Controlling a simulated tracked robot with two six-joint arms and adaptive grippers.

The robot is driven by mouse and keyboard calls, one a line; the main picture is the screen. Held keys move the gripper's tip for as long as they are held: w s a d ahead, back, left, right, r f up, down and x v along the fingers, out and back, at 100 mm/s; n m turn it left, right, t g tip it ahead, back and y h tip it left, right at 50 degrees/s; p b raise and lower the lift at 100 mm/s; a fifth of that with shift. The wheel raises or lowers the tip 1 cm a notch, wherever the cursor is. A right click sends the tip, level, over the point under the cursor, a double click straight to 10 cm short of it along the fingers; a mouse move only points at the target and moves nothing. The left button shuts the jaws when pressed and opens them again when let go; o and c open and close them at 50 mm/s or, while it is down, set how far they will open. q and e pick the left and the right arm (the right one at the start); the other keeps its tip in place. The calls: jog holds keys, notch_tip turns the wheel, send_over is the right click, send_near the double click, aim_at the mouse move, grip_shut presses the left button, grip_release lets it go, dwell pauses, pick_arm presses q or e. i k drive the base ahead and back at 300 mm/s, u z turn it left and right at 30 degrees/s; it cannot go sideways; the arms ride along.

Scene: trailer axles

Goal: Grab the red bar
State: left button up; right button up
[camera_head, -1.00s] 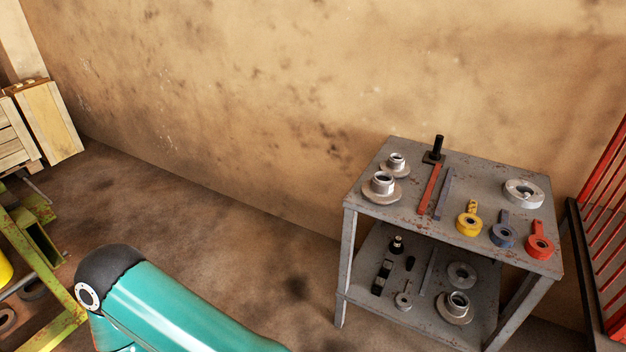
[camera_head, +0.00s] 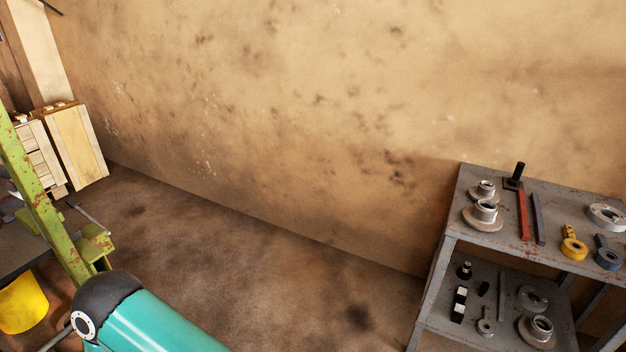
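The red bar (camera_head: 523,215) lies flat on the top shelf of the grey metal table (camera_head: 472,252) at the right. A blue-grey bar (camera_head: 538,219) lies beside it on its right. A black upright piece on a square base (camera_head: 515,178) stands at the bar's far end. A teal link of my own arm shows at the bottom left, well apart from the table. Neither gripper is in view.
Pale flanged hubs (camera_head: 483,215), a yellow ring tool (camera_head: 573,243) and a blue ring tool (camera_head: 607,252) share the top shelf. More parts lie on the lower shelf. A green frame (camera_head: 45,205), wooden crates (camera_head: 75,146) and a yellow bucket (camera_head: 22,303) stand left. The middle floor is clear.

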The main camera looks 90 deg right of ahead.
aim_at(524, 232)
jog(key=u, duration=0.7)
jog(key=i, duration=0.2)
jog(key=z, duration=2.75)
jog(key=i, duration=0.2)
jog(key=z, duration=1.55)
jog(key=k, duration=0.55)
jog(key=z, duration=0.4)
jog(key=i, duration=1.85)
jog(key=u, duration=0.4)
